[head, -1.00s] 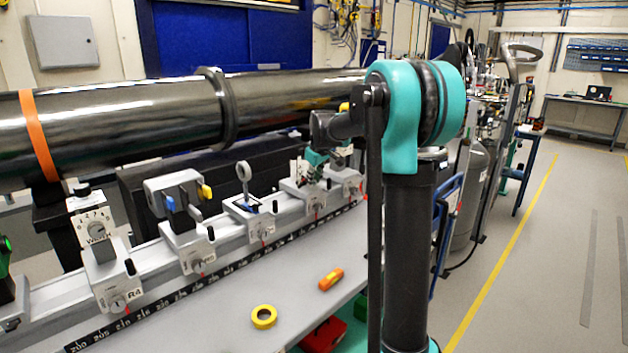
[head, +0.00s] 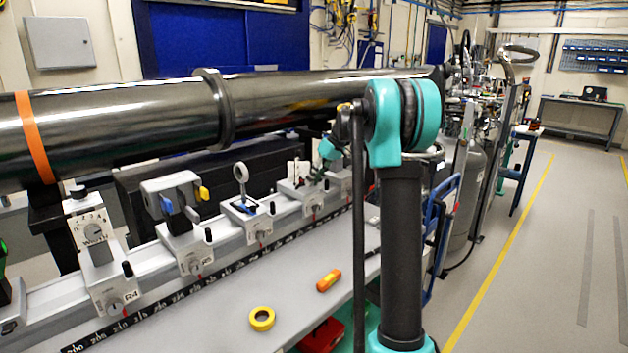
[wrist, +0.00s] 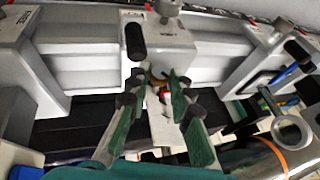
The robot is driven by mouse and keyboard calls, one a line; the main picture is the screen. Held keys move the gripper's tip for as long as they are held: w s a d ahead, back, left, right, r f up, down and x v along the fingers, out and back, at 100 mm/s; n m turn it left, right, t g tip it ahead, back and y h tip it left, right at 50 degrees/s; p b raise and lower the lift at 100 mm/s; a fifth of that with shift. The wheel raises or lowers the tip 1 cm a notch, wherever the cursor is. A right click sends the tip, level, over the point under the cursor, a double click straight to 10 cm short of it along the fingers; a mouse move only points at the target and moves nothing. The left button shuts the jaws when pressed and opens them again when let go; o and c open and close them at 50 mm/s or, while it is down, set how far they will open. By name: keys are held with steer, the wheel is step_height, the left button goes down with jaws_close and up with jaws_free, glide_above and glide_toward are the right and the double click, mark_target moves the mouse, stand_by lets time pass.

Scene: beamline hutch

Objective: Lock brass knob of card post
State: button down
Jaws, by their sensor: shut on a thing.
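In the head view my gripper (head: 322,166) is at the card post carriage (head: 300,196) on the rail, mostly hidden by its small size and my arm. In the wrist view the two green fingers of my gripper (wrist: 158,82) reach over the same carriage (wrist: 170,38). Their dark tips close around the brass knob (wrist: 157,88), which shows only as a small brass patch, with a bit of red beside it. A pale upright part (wrist: 165,128) stands between the fingers. The knob's exact turn cannot be told.
A carriage with a round ring holder (head: 241,174) stands left of the card post; the ring (wrist: 288,130) is close on the right in the wrist view. A large dark pipe (head: 120,115) runs above the rail. Yellow tape (head: 262,318) and an orange tool (head: 329,279) lie on the bench.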

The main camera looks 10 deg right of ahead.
stand_by(0.3)
steer(key=c, duration=1.6)
jaws_free()
steer(key=shift+r, duration=0.1)
steer(key=v, duration=1.1)
steer(key=shift+s+d+r, duration=0.1)
steer(key=shift+d+r, duration=0.15)
steer(key=shift+r, duration=0.05)
